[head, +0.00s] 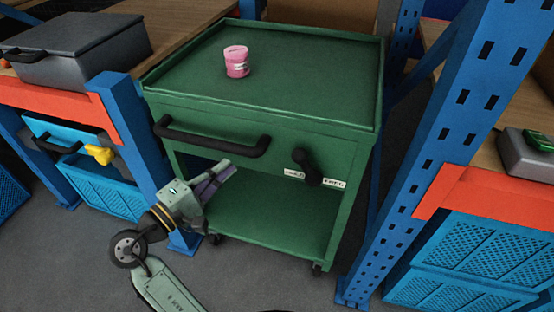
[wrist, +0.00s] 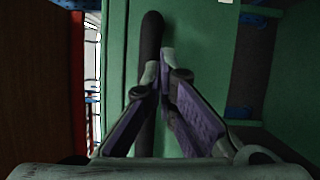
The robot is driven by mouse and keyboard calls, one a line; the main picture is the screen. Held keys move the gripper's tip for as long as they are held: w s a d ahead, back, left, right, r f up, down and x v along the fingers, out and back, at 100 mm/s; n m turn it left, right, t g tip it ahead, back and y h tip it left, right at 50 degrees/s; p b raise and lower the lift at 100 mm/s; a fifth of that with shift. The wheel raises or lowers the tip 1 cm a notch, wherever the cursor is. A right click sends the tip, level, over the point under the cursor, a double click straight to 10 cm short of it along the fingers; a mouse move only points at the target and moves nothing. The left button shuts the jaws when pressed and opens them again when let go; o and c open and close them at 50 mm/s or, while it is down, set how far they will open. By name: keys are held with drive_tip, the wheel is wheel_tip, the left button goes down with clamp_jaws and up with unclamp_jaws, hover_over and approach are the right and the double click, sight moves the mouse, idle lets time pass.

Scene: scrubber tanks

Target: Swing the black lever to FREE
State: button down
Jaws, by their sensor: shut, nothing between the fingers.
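The black lever (head: 306,166) is on the front of the green cart (head: 190,108), right of the cart's handle. It slants from upper left to lower right. Two small white labels flank its lower end: the left one (head: 293,173) is too small to read surely, and the right one (head: 335,183) seems to read FREE. My gripper (head: 228,168) is shut and empty, below the black handle (head: 215,142) and left of the lever, apart from the lever. In the wrist view my fingertips (wrist: 158,75) meet in front of a long black bar (wrist: 151,35), apparently the handle; contact is unclear.
A pink tin (head: 236,62) stands on the cart's top. A blue rack post (head: 450,120) rises at the right, and a blue drawer unit with a yellow item (head: 99,154) is at the left. The cart's lower shelf (head: 270,228) is bare.

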sight(306, 167)
drive_tip(key=s+d+g+h, duration=0.1)
drive_tip(key=d, duration=0.1)
drive_tip(key=s+d+f+g+h, duration=0.1)
drive_tip(key=s+d, duration=0.1)
drive_tip(key=shift+m+h, duration=0.4)
drive_tip(key=p+x, duration=0.2)
drive_tip(key=x, duration=0.8)
drive_tip(key=shift+f, duration=0.15)
drive_tip(key=shift+r+g, duration=0.2)
drive_tip(key=shift+g, duration=0.1)
drive_tip(key=shift+s+d+r+m, duration=0.1)
drive_tip(key=shift+d+r+m, duration=0.05)
drive_tip(key=shift+m, duration=0.15)
